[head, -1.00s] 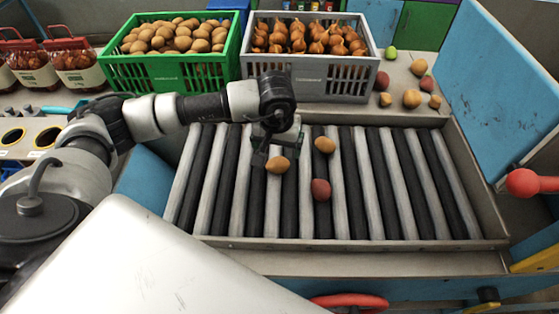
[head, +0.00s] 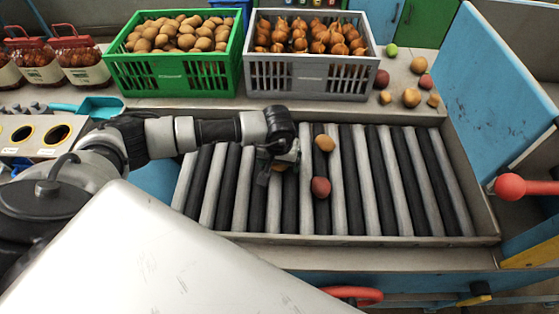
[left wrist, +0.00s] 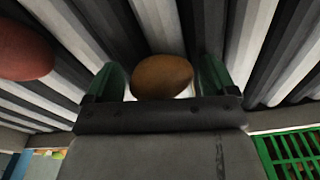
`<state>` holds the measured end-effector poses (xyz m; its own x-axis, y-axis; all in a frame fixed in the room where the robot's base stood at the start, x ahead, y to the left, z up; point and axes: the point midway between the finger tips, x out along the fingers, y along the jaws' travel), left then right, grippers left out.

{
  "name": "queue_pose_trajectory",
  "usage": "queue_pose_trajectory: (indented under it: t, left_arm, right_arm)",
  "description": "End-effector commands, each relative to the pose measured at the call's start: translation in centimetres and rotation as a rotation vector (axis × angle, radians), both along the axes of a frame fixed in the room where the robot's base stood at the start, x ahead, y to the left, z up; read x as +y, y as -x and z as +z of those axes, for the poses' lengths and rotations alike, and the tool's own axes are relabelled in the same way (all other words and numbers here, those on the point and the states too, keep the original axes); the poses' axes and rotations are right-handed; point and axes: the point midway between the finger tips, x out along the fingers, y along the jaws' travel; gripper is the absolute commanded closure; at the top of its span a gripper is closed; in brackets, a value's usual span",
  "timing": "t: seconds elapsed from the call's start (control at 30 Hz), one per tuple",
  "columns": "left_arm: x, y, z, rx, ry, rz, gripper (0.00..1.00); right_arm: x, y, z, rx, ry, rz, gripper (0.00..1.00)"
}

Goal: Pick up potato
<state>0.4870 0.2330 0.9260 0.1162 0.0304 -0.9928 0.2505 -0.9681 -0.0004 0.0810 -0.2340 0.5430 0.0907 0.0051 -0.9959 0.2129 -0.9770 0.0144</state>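A brown potato (left wrist: 162,76) lies on the roller conveyor (head: 345,239). In the head view this potato (head: 280,167) is mostly hidden by my left gripper (head: 277,170). In the left wrist view it sits between the two green fingers of my left gripper (left wrist: 162,85), with a narrow gap on each side, so the gripper is open around it. A second tan potato (head: 324,143) and a reddish one (head: 320,187) lie on the rollers just to the right. The reddish one also shows at the left wrist view's left edge (left wrist: 24,52). My right gripper is not in view.
A green crate of potatoes (head: 175,73) and a grey crate of onions (head: 310,76) stand behind the conveyor. Loose produce lies right of the grey crate. A blue panel (head: 497,80) and a red knob (head: 509,186) are at right. The right-hand rollers are clear.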

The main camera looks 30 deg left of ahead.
Motion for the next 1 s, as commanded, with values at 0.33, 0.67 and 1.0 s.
queue_pose_trajectory:
  t: [0.33, 0.67, 1.0]
  left_arm:
    - [0.0, 0.0, 0.1, -0.001, 0.000, 0.001, 0.61]
    - [0.0, -0.1, 0.6, -0.003, 0.001, 0.001, 0.61]
    - [-1.3, 1.9, 5.1, -0.004, 0.002, -0.007, 0.61]
  right_arm:
    - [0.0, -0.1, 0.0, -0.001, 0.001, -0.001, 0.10]
    - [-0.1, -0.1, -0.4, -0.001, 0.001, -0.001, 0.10]
    - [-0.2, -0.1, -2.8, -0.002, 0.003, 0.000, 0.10]
